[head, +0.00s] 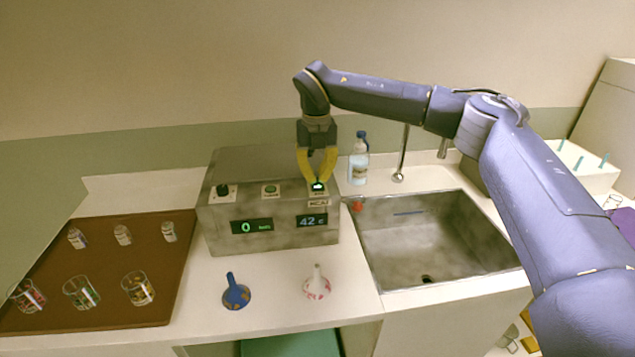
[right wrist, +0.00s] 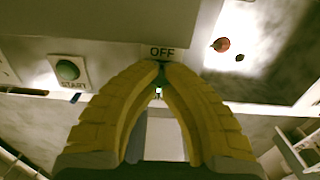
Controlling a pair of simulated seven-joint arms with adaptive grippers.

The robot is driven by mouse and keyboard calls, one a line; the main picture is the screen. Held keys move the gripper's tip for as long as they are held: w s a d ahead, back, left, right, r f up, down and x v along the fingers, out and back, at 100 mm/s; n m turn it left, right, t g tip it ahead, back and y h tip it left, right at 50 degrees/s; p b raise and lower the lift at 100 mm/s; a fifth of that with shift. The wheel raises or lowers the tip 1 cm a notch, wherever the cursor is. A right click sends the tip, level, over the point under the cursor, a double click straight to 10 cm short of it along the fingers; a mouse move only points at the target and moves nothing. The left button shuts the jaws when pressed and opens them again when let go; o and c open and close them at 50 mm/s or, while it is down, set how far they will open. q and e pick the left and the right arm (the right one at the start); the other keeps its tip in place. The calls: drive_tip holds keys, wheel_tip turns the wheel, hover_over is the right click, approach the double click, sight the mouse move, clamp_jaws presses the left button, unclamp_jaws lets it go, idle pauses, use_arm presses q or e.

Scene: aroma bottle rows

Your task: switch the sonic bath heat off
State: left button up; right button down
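The sonic bath (head: 265,172) is a grey box on the counter. Its front has a black knob (head: 223,190), a green button (head: 270,190) and, at the right, a small switch (head: 318,187) with a lit green spot. The displays read 0 min (head: 251,226) and 42 C (head: 312,220). My right gripper (head: 317,182) points down at the switch, its yellow fingertips together at or just over it; contact is unclear. In the right wrist view an OFF label (right wrist: 162,52) lies just beyond the fingertips (right wrist: 161,68), which hide most of the switch. My left gripper is not in view.
A brown tray (head: 165,295) with small jars and glass beakers is at left. A clear bottle (head: 358,165) stands close to the right gripper, by the sink (head: 440,275).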

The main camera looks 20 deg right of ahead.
drive_tip(key=shift+f, duration=0.5)
idle(0.3)
drive_tip(key=shift+r, duration=3.55)
